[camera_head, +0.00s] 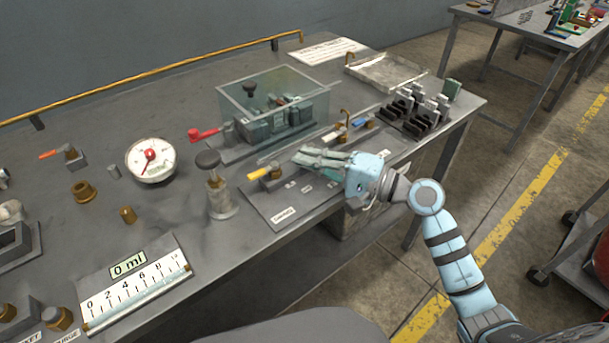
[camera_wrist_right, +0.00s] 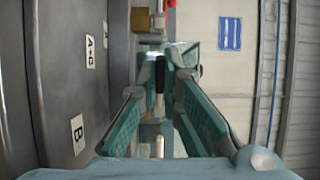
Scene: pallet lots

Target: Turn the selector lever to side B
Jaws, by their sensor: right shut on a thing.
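The selector panel (camera_head: 262,208) is a grey plate on the bench with small white labels along its front side. In the right wrist view a label reading B (camera_wrist_right: 77,133) and another that looks like A+G (camera_wrist_right: 90,50) show on it. My right gripper (camera_head: 303,157) reaches in from the right, low over the panel. Its teal fingers (camera_wrist_right: 160,75) are closed around a dark upright piece, which appears to be the selector lever. The lever sits nearer the upper label than B in that view. In the head view the fingers hide it. My left gripper is out of view.
A yellow-handled brass valve (camera_head: 262,173) stands just left of the fingers. A black-knobbed plunger (camera_head: 218,190) and a pressure gauge (camera_head: 150,160) stand further left. Behind is a clear box (camera_head: 275,100); black clips (camera_head: 420,112) stand back right.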

